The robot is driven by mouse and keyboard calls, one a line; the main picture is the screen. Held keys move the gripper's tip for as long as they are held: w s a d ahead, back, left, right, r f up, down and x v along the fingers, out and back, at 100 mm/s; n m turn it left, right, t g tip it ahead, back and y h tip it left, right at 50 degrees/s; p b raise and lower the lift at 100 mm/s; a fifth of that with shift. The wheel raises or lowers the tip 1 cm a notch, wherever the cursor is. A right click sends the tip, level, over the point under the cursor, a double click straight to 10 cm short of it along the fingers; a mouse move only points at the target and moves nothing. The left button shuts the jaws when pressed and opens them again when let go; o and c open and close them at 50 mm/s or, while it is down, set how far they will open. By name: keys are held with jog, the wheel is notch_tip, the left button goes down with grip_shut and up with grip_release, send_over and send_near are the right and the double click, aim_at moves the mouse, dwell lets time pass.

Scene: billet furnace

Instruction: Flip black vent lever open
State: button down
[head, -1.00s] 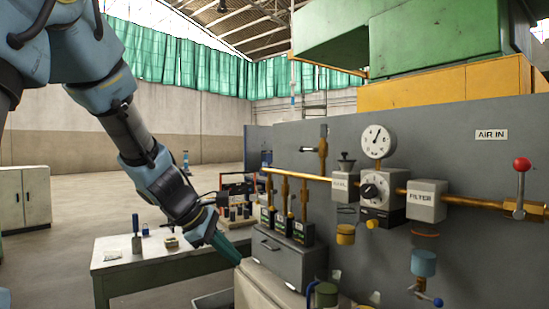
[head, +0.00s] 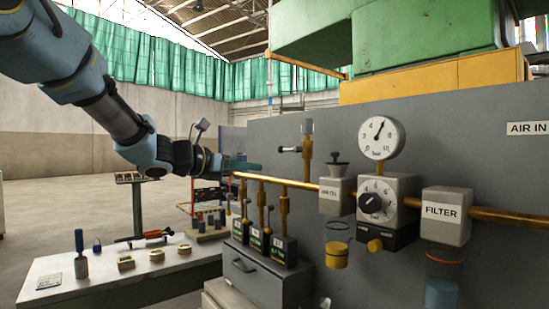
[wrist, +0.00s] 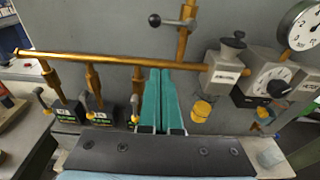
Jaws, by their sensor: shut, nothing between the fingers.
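The vent lever (head: 289,149) is a short grey handle with a black end. It lies level, pointing left from the upright brass stub (head: 307,170) above the pipe. In the wrist view the lever (wrist: 172,21) is at the top centre, its black knob to the left. My gripper (head: 258,167) is left of the stub and lower than the lever, in front of the panel. In the wrist view my gripper (wrist: 160,72) shows shut, empty teal fingers. Their tips overlap the brass pipe in the picture, apart from the lever; contact with the pipe cannot be told.
A brass pipe (head: 250,178) runs along the grey panel (head: 460,130). Several small valve blocks (head: 283,250) hang below it. A pressure gauge (head: 381,138), dial regulator (head: 377,199) and filter block (head: 445,215) are to the right. A table with tools (head: 90,290) stands lower left.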

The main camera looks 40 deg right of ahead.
aim_at(287, 149)
jog(key=d+r+p, duration=0.2)
jog(key=d+p, duration=0.3)
jog(key=d, duration=0.4)
jog(key=shift+s+r, duration=0.25)
jog(key=shift+s, duration=0.1)
jog(key=shift+f+b, duration=0.1)
jog(key=shift+b, duration=0.4)
